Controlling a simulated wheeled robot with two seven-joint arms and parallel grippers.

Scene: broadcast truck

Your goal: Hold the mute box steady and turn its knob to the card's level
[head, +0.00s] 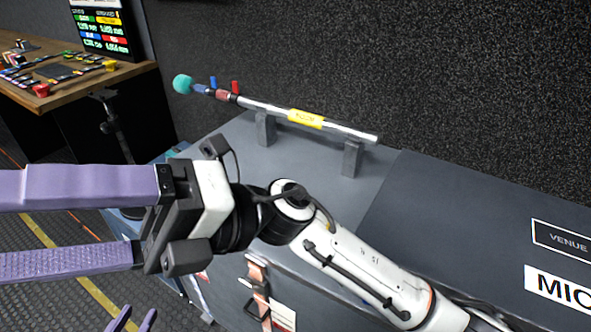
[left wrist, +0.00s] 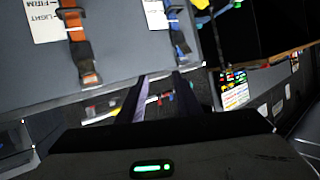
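A grey case (head: 375,195) bears a boom pole (head: 350,132) on two stands.

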